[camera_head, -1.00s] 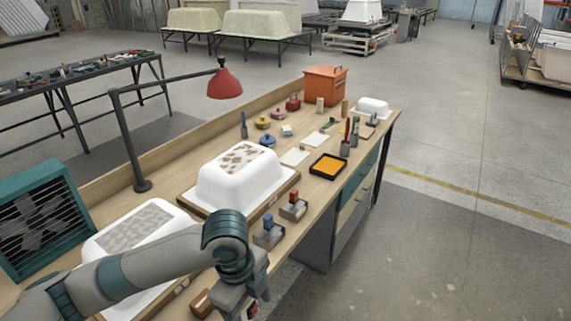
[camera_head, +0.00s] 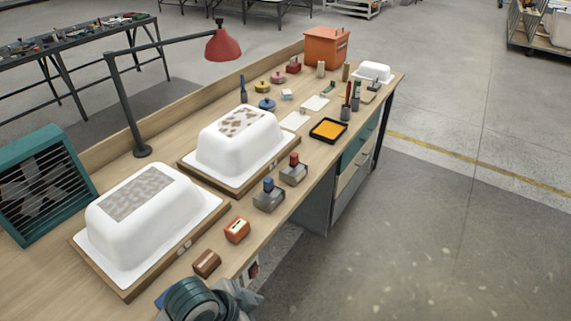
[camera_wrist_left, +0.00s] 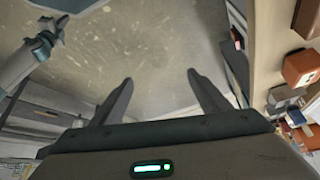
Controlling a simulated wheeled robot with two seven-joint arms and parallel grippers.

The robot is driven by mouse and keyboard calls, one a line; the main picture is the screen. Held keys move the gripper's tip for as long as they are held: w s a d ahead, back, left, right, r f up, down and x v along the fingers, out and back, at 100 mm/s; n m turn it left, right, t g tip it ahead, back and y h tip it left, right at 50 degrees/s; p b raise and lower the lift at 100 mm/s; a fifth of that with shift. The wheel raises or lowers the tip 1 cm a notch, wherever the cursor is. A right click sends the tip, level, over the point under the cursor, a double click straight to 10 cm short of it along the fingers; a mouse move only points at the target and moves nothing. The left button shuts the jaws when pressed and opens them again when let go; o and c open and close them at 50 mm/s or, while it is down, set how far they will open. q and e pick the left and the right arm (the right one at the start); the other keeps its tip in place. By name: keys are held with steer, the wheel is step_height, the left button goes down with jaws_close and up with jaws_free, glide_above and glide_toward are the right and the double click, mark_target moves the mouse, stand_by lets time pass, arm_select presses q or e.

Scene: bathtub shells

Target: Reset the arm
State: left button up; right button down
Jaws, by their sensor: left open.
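My left gripper shows in the left wrist view (camera_wrist_left: 160,82), with its two dark fingers spread apart and nothing between them. It points down over the grey floor, beside the front edge of the workbench. In the head view only my teal and grey left wrist shows at the bottom edge, in front of the bench, and its fingertips cannot be made out. Another grey arm end, probably my right gripper (camera_wrist_left: 48,36), is at the left of the wrist view, too small to read its jaws.
The wooden workbench (camera_head: 60,290) holds two white tub shells (camera_head: 150,230) (camera_head: 270,150), an orange block (camera_head: 237,231), a brown block (camera_head: 207,263) and stamp-like tools (camera_head: 269,195). A red lamp (camera_head: 222,46) and teal fan (camera_head: 40,185) stand behind. Floor to the right is clear.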

arm_select(q)
steer(key=s+a+f+n+y, duration=0.2)
steer(key=s+a+f+n, duration=0.25)
steer(key=s+a, duration=0.35)
steer(key=s+a+f+n+y, duration=0.3)
steer(key=s+a+n, duration=0.3)
steer(key=a, duration=0.4)
step_height(320, 180, down, 28)
steer(key=s+a+f+g, duration=0.2)
steer(key=s+f, duration=1.6)
steer(key=s, duration=0.1)
steer(key=shift+a+f+m, duration=0.3)
steer(key=shift+a+m, duration=0.1)
steer(key=shift+m, duration=0.05)
